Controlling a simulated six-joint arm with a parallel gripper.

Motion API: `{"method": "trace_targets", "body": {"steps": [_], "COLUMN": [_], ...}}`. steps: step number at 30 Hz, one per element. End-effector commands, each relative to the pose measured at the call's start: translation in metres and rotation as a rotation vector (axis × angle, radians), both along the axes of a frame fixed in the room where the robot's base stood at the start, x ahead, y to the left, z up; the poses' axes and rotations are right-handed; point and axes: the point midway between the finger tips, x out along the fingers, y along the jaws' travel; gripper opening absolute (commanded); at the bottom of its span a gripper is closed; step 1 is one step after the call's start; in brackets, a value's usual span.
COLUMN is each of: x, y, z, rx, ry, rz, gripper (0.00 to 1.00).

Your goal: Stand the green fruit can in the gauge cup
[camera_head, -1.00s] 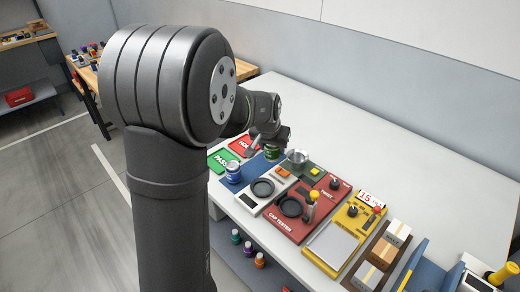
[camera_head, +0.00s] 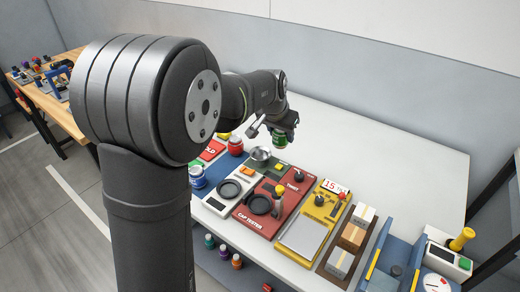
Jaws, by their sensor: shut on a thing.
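The green can (camera_head: 280,139) hangs from my gripper (camera_head: 284,128), which is shut on its top. The can looks upright, and its upper part is hidden by the jaws. A shiny metal cup (camera_head: 260,154), which looks like the gauge cup, stands on the bench fixtures just left of the can and a little nearer the camera. The cup and can look apart. The height of the can above the bench is hard to tell.
A blue can (camera_head: 197,177) and a red can (camera_head: 235,146) stand left of the cup. A white device (camera_head: 218,207), red cap tester (camera_head: 262,224) and yellow unit (camera_head: 302,239) lie in front. Boxes (camera_head: 352,236) are to the right. The white bench (camera_head: 400,150) is clear behind.

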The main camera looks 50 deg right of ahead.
Motion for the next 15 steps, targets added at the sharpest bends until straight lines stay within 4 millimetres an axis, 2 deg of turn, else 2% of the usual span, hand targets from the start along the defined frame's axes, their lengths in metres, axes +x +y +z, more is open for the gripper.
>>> {"method": "trace_targets", "body": {"steps": [1,7,10,15], "x": [0.014,0.058,0.072,0.082], "y": [-0.001,-0.006,-0.008,-0.009], "z": [-0.009,-0.035,-0.043,-0.05], "rx": [0.002,0.002,0.001,-0.001], "ry": [0.002,0.002,0.001,0.001], "rz": [0.007,0.006,0.004,0.003], "gripper": [0.2,0.2,0.2,0.2]}}
